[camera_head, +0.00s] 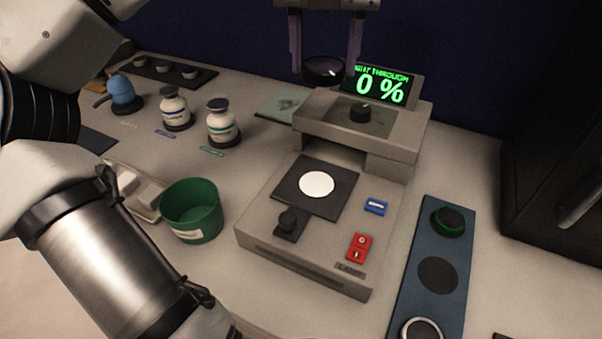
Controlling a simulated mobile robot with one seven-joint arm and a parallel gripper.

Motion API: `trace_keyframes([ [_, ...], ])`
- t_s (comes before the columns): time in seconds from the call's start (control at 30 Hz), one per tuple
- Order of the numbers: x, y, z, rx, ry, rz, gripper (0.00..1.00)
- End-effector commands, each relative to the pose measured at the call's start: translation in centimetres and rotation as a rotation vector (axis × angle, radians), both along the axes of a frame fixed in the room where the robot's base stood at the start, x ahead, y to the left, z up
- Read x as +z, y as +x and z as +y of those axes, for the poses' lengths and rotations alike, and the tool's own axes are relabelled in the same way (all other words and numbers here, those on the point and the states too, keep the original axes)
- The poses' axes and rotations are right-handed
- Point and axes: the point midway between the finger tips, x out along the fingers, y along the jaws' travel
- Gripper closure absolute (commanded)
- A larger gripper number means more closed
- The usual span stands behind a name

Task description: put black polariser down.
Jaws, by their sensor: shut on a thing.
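The black polariser (323,72) is a dark round disc with a raised rim. It is between the two fingers of my gripper (325,62), at the top of the view. My gripper is shut on it and holds it behind the grey instrument, left of the lit display. On the right, a blue tray (405,285) has a green-rimmed round piece (448,221) at its far end, a flat dark circle (438,274) in the middle and a pale-rimmed round piece (422,330) at its near end, cut by the picture edge.
The grey instrument (275,215) has a bright white circle (317,184), a knob and a red switch (359,247). Its display (382,84) reads 0 %. A green cup (192,210), two bottles (222,122) and a blue blower (122,92) stand left. A dark cabinet (555,140) is at right.

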Motion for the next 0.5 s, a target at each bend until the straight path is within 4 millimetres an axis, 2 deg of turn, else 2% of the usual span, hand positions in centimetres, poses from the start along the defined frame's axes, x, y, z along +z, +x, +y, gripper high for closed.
trace_keyframes([
  [0.07, -0.2, -0.1, 0.0, -0.011, -0.001, 0.001, 0.73],
  [0.17, -1.6, -0.1, 0.0, -0.018, -0.002, 0.003, 0.73],
  [0.5, -10.4, -0.1, 0.0, -0.013, -0.002, 0.004, 0.73],
])
